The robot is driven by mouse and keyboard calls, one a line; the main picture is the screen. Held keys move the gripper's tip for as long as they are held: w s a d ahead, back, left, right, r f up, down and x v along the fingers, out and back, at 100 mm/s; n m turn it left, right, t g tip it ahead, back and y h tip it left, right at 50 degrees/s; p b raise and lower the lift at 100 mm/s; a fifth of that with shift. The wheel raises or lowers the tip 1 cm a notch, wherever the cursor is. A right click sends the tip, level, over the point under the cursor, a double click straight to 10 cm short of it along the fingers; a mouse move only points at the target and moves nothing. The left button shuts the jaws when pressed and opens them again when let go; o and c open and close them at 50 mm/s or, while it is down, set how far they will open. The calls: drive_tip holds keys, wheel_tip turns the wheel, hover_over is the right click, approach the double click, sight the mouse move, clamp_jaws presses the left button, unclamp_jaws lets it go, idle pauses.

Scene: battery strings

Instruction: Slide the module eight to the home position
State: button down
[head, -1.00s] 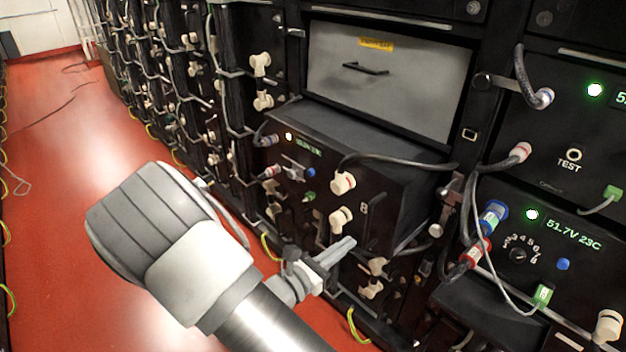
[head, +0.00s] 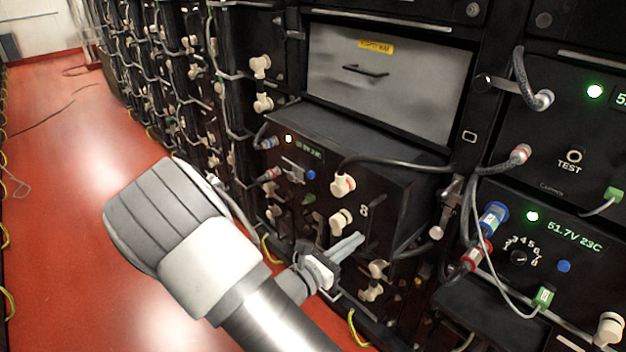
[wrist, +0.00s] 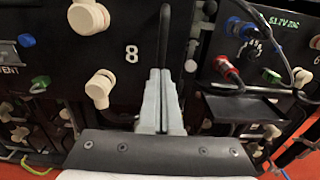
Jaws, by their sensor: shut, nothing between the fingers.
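Module eight (head: 395,205) is a black box marked "8" on its front, standing out from the rack below a grey panel. It has a lit display, cream connectors and a dark vertical handle (head: 377,218) right of the number. My gripper (head: 358,241) is shut and empty, its fingertips at the lower front of the module near the handle. In the wrist view, the module's front (wrist: 130,75) fills the upper left. There my shut fingers (wrist: 160,85) point at the lower part of the handle (wrist: 165,35); whether they touch it I cannot tell.
The right-hand module (head: 560,225) shows 51.7V 23C, with blue and red plugs (head: 478,255) close by. A grey panel (head: 385,80) sits above. Red floor (head: 60,160) is open at left.

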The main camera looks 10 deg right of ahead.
sight(380, 220)
drive_tip(key=shift+x, duration=8.8)
drive_tip(key=shift+p+v, duration=0.9)
drive_tip(key=shift+v, duration=3.3)
drive_tip(key=s+d+r+m+g, duration=0.2)
drive_tip(key=m, duration=0.1)
drive_tip(key=s+d+r+m+g, duration=0.1)
drive_tip(key=shift+s+m+g+h, duration=0.25)
drive_tip(key=shift+m+g+h, duration=0.05)
drive_tip(key=shift+m+g, duration=0.1)
drive_tip(key=s+a+r+m+g+y, duration=0.1)
drive_tip(key=s+r+m+g+y, duration=0.25)
drive_tip(key=s+m, duration=0.4)
drive_tip(key=s+r+m+g+y, duration=0.3)
drive_tip(key=s+r+m+y, duration=0.15)
drive_tip(key=s+m, duration=0.3)
drive_tip(key=s+a+r+m+t+y, duration=0.5)
drive_tip(key=s+a+r+y, duration=0.25)
drive_tip(key=a+r, duration=0.2)
wheel_tip(380, 220, up, 15)
drive_tip(key=a+p, duration=0.1)
drive_tip(key=p, duration=1.4)
drive_tip(key=shift+s+f, duration=0.15)
drive_tip(key=shift+s, duration=0.2)
